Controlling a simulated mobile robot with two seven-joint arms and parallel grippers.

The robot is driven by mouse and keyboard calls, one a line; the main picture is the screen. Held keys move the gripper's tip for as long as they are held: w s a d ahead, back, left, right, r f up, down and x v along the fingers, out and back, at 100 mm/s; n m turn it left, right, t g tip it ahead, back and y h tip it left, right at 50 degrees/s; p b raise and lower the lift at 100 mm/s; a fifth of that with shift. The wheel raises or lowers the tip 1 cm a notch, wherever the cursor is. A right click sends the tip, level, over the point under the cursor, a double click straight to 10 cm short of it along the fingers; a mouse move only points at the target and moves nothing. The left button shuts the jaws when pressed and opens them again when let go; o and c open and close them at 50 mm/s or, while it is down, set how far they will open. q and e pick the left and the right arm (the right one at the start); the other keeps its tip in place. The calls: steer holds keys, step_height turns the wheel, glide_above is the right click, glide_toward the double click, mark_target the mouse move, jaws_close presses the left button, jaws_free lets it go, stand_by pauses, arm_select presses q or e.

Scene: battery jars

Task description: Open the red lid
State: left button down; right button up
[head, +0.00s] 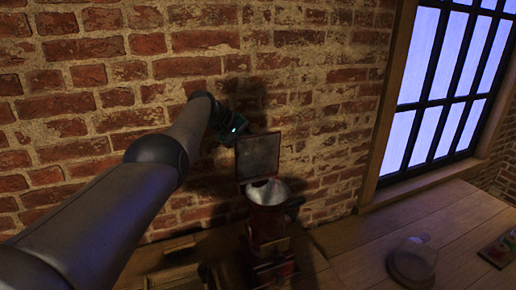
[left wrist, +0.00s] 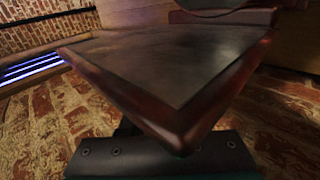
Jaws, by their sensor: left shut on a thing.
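The red lid (head: 258,157) stands raised, close to upright, behind a metal bowl-like opening (head: 268,192) on a dark red body (head: 266,222). The lid has a red-brown rim and a dark flat panel. My left gripper (head: 243,138) is at the lid's upper left corner and is shut on it; its fingertips are hard to see. In the left wrist view the lid (left wrist: 170,55) fills the middle, with one corner at my gripper (left wrist: 170,148). My right gripper is not in view.
A brick wall (head: 310,100) is close behind the lid. A wooden table (head: 345,240) holds a clear glass piece (head: 414,258) and a small tray (head: 499,247) of coloured items at the right. A barred window (head: 445,85) is at upper right. Table space between is clear.

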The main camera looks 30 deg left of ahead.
arm_select(q)
steer(key=c, duration=0.6)
jaws_free()
steer(key=v, duration=1.5)
steer(key=shift+b, duration=0.35)
steer(key=shift+a, duration=0.1)
steer(key=shift+c, duration=0.2)
